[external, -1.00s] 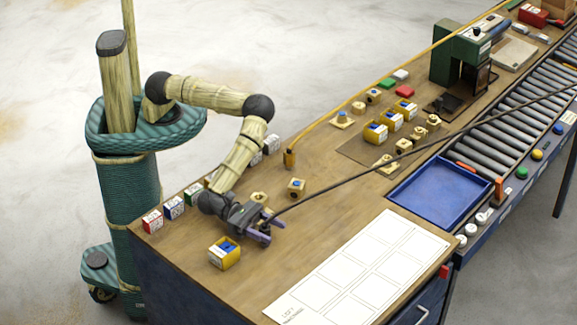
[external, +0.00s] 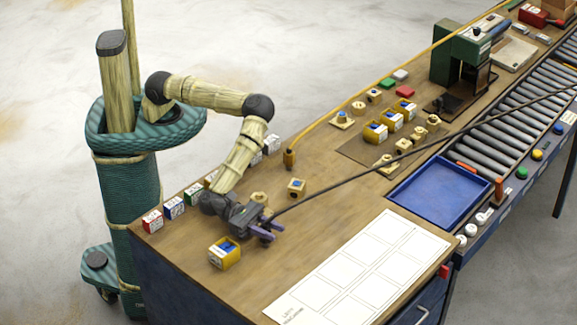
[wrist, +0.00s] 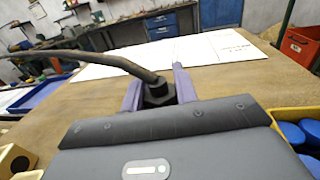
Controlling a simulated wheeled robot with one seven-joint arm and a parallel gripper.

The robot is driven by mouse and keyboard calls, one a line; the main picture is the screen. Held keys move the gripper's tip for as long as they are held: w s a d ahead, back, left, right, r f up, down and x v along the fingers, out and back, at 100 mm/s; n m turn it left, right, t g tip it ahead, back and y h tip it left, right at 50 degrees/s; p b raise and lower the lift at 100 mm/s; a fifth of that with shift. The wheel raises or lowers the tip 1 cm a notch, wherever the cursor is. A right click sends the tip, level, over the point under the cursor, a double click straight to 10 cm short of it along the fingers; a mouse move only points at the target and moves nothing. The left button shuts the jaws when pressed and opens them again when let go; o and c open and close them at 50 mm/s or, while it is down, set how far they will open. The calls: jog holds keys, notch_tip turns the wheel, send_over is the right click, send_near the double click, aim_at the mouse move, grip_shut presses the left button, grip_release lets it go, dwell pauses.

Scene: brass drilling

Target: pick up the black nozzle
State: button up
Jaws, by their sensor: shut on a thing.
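The black nozzle (wrist: 158,92) is a dark fitting at the end of a long black hose (wrist: 85,55). In the wrist view it sits between the two purple fingers of my gripper (wrist: 159,88), which is shut on it. In the external view my gripper (external: 265,230) is low over the near part of the wooden bench, and the hose (external: 350,178) runs from it up to the right. The nozzle itself is mostly hidden by the fingers there.
A yellow bin with blue parts (external: 225,253) stands close to the left of my gripper. A white marked sheet (external: 360,265) and a blue tray (external: 440,192) lie to the right. Bare bench surrounds the sheet's left side.

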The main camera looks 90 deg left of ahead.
aim_at(270, 229)
notch_tip(270, 229, up, 10)
jog(key=shift+s+b, duration=0.1)
jog(key=shift+b, duration=0.55)
dwell(0.5)
